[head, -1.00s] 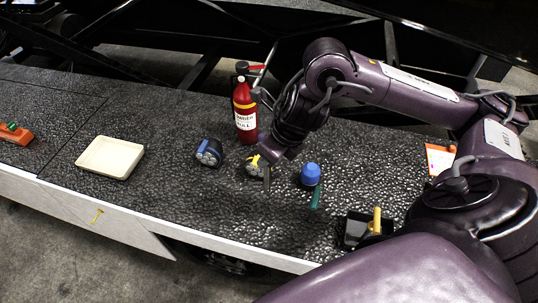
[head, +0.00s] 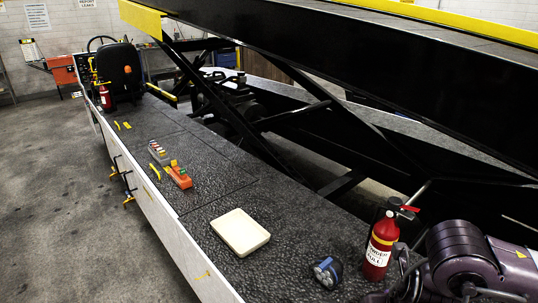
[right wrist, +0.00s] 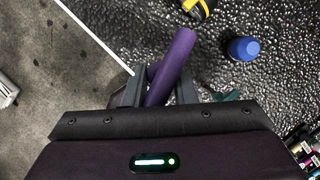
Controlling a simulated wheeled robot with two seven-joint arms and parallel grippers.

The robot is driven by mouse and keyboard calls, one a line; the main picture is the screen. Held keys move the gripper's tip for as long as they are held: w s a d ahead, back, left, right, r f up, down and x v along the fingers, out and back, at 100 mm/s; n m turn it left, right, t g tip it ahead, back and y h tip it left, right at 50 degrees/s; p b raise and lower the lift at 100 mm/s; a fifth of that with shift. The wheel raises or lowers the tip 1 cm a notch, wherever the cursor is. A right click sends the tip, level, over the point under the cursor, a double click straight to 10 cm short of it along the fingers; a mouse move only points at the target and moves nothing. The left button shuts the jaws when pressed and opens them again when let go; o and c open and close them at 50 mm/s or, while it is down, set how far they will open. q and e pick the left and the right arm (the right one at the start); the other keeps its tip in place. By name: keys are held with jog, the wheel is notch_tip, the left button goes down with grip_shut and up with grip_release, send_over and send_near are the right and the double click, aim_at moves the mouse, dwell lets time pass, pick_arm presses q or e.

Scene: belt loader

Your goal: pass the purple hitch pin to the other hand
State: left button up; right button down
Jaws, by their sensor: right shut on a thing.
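The purple hitch pin (right wrist: 172,65) shows in the right wrist view as a smooth purple rod with a second purple part crossing at its left. My right gripper (right wrist: 160,88) is shut on it, with dark fingers on either side, and the pin sticks out past the fingertips. In the head view only part of my right arm shows at the lower right corner; the pin cannot be made out there. My left gripper is in neither view.
A cream tray (head: 240,232) lies on the black textured deck, with a blue-black lamp (head: 327,272) and red extinguisher (head: 380,245) to its right. An orange tool (head: 179,177) lies farther back. The wrist view shows a blue-topped object (right wrist: 243,48) and a yellow-black object (right wrist: 199,8).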

jog(key=shift+a+f+m+h, duration=0.2)
jog(key=shift+a+m+h, duration=0.1)
jog(key=shift+a+m, duration=0.35)
jog(key=s+a+f+m+g+h+b, duration=0.2)
jog(key=a+f+m+g, duration=0.1)
jog(key=m, duration=0.8)
jog(key=s+a+f+m+g+h+b, duration=0.15)
jog(key=m+g, duration=0.25)
jog(key=m, duration=0.8)
jog(key=d+m+y, duration=0.1)
jog(key=m, duration=0.3)
jog(key=w+d+m+g+y+b, duration=0.1)
jog(key=m, duration=0.2)
jog(key=d+m+g+y+b, duration=0.1)
jog(key=m+y, duration=0.1)
jog(key=m, duration=0.2)
jog(key=shift+w+f+m, duration=0.1)
jog(key=shift+w+m, duration=0.05)
jog(key=shift+m, duration=0.2)
